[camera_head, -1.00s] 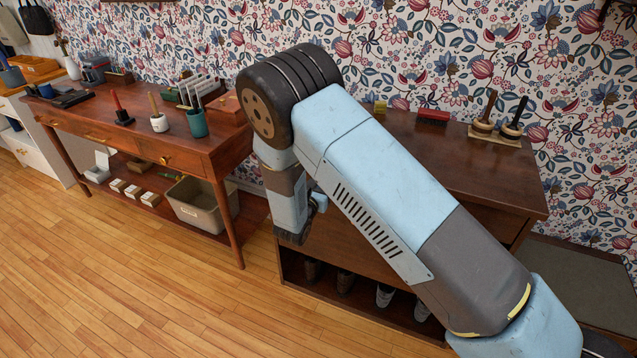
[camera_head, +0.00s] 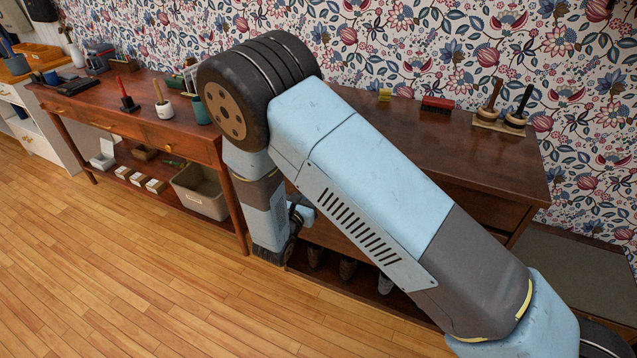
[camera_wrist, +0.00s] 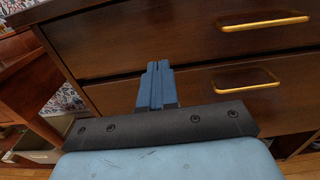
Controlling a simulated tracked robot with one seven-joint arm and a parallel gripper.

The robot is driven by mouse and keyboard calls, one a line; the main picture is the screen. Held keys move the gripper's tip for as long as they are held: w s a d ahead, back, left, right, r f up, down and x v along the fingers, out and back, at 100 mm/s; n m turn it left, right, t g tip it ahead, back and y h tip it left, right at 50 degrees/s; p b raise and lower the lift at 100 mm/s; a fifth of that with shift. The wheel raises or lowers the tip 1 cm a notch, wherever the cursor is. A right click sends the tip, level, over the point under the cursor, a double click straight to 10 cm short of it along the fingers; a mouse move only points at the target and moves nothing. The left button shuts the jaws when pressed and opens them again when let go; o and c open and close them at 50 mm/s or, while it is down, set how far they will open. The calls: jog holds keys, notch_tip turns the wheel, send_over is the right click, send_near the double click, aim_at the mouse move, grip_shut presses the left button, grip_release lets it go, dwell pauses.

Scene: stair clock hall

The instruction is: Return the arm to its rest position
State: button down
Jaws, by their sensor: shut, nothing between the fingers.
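My gripper (camera_wrist: 157,68) shows in the wrist view with its blue fingers together and nothing between them. It points at the front of a dark brown cabinet with brass-coloured drawer handles (camera_wrist: 263,23). I cannot tell the exact gap to the drawer fronts. In the head view my arm crosses the picture from the lower right to a raised elbow at the upper middle. Its forearm hangs down in front of the cabinet (camera_head: 440,140), and the fingers are hidden there.
A wooden side table (camera_head: 180,132) stands left of my arm, with a bin (camera_head: 203,192) on its lower shelf. A red brush (camera_head: 437,104) and a wooden stand with two handled tools (camera_head: 497,124) sit on the cabinet. Shoes are below. The floor (camera_head: 110,260) at left is clear.

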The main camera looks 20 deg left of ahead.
jog(key=d+r+m+g+h, duration=0.5)
jog(key=d+r+m, duration=0.5)
jog(key=d, duration=0.5)
jog(key=d+r+m+g+h, duration=0.3)
jog(key=d+r+m+g, duration=0.5)
jog(key=d+r, duration=0.65)
jog(key=s+d+r+m+g+y, duration=0.3)
jog(key=s+d+r+m+y, duration=0.25)
jog(key=s+d+m, duration=0.55)
jog(key=s+d+r+m+t+y, duration=0.3)
jog(key=s+r, duration=0.4)
jog(key=s, duration=0.3)
jog(key=shift+d+r+m+t+y, duration=0.2)
jog(key=shift+d+m+t+y, duration=0.25)
jog(key=shift+m+y, duration=0.7)
